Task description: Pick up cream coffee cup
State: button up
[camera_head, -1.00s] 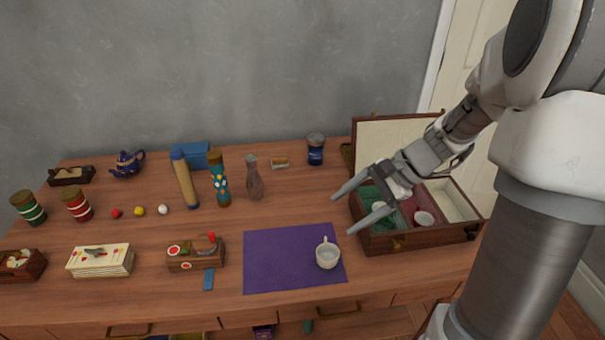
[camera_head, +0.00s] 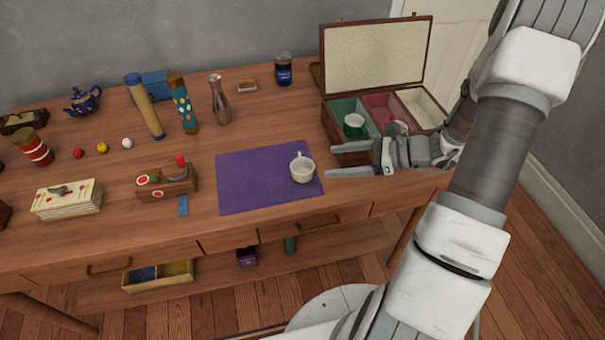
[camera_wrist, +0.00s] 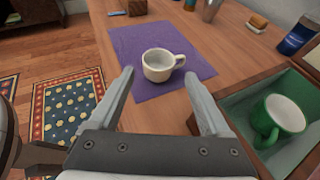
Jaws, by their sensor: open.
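The cream coffee cup (camera_head: 301,168) stands upright on the right part of a purple mat (camera_head: 262,192), near the table's front edge. It also shows in the wrist view (camera_wrist: 159,65), ahead of my open fingers, with its handle toward the right. My gripper (camera_head: 335,160) is open and empty, just right of the cup in the head view, and apart from it. In the wrist view the fingertips (camera_wrist: 158,75) point toward the cup, one on each side of its line.
An open wooden case (camera_head: 352,147) at the right holds a green cup (camera_head: 354,125) in its green compartment, close to my gripper.

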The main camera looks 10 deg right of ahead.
aim_at(293, 168)
jog(key=x, duration=0.4)
jog(key=shift+w+a+f+b, duration=0.15)
jog(key=shift+a+f+b, duration=0.05)
jog(key=shift+a+b, duration=0.15)
jog(key=shift+f+b+x, duration=0.2)
jog(key=shift+b+x, duration=0.15)
jog(key=shift+x, duration=0.95)
jog(key=shift+f+b+x, duration=0.2)
jog(key=shift+b+x, duration=0.15)
jog(key=shift+x, duration=0.95)
jog(key=shift+d, duration=0.15)
jog(key=c, duration=1)
jog(key=shift+r, duration=0.1)
